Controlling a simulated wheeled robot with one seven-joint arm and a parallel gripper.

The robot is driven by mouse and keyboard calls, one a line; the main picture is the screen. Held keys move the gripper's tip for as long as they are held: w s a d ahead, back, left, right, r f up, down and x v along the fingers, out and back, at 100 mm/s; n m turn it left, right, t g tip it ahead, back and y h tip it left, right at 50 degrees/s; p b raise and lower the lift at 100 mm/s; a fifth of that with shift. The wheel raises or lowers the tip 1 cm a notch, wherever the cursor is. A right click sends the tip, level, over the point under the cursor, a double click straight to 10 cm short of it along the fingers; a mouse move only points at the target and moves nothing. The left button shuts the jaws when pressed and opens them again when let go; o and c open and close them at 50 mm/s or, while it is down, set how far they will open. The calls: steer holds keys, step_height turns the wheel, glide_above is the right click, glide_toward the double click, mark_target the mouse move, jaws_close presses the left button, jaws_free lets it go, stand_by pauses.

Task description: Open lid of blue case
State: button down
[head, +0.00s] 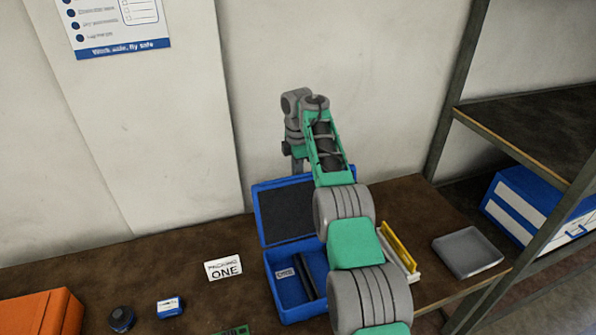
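The blue case (276,296) stands on the brown table, partly hidden behind my arm. Its lid (284,210) is raised and leans back towards the wall, showing a dark inner lining. Inside the case lie a dark bar-like item (306,283) and a small pale label (286,273). My gripper (297,166) is above and behind the raised lid, close to its upper edge. Its fingers are small and mostly hidden by the wrist and lid, so I cannot tell whether they touch the lid or are open.
A white card (223,269), an orange box (40,313), a dark round item (121,318) and a small blue-white box (169,307) are left of the case. A yellow-and-white holder (399,250) and grey tray (467,252) are right. A metal shelf (520,165) borders the right side.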

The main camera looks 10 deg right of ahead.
steer(key=shift+w+r, duration=0.1)
steer(key=shift+w, duration=0.2)
steer(key=c, duration=1.8)
jaws_free()
steer(key=shift+w, duration=0.1)
steer(key=shift+o, duration=0.8)
steer(key=shift+w+f, duration=0.25)
steer(key=shift+f, duration=0.05)
steer(key=shift+o, duration=0.7)
steer(key=shift+s+a, duration=0.1)
